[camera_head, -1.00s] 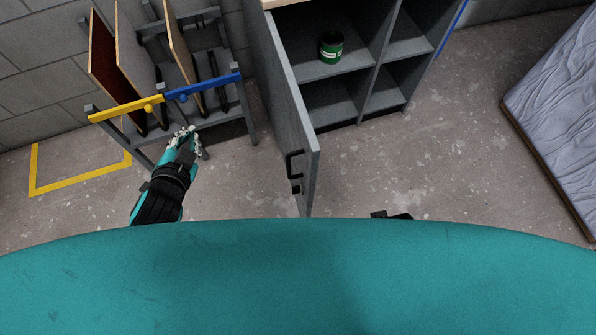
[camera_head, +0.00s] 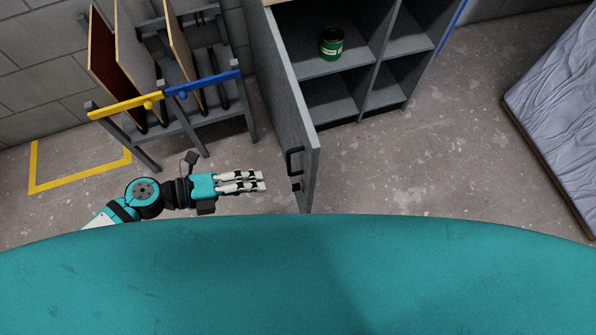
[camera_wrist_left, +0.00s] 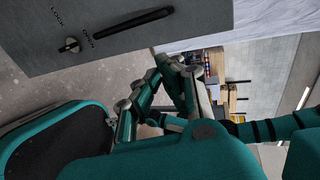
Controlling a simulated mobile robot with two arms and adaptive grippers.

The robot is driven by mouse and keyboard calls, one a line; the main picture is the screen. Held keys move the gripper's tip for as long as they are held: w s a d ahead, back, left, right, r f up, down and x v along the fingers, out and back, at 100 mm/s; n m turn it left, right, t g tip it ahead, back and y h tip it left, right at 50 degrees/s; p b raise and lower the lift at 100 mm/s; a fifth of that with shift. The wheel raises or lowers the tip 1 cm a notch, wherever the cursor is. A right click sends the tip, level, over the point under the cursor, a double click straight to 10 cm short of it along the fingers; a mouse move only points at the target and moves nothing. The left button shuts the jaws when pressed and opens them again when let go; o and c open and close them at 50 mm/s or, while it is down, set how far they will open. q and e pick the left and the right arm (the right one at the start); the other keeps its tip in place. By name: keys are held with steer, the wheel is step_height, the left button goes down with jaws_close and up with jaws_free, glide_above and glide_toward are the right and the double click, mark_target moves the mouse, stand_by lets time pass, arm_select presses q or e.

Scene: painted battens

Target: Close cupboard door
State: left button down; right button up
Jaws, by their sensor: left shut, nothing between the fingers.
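The grey cupboard door (camera_head: 283,98) stands open in the head view, jutting from the cupboard's left side toward me. A black handle (camera_head: 291,162) is near its free edge, with a small dark lock knob below it. The grey cupboard (camera_head: 375,80) is open-fronted to the right of the door. My left gripper (camera_head: 264,181) is shut and empty, left of the door's outer face, its fingers pointing at the door with a gap between. In the left wrist view the door (camera_wrist_left: 190,22) fills the top left, with its handle (camera_wrist_left: 120,22) and knob (camera_wrist_left: 70,44). My right gripper is not in view.
A green can (camera_head: 331,44) stands on a cupboard shelf. A rack (camera_head: 200,130) with upright panels and a yellow and a blue batten is at left. A wrapped pallet-like slab (camera_head: 560,110) lies at right. Floor in front of the cupboard is clear.

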arm_select(q)
steer(key=r+x, duration=0.1)
steer(key=x, duration=0.9)
steer(key=shift+d, duration=0.35)
steer(key=shift+w+r+p, duration=0.1)
steer(key=shift+w+p, duration=0.05)
steer(key=shift+p, duration=0.15)
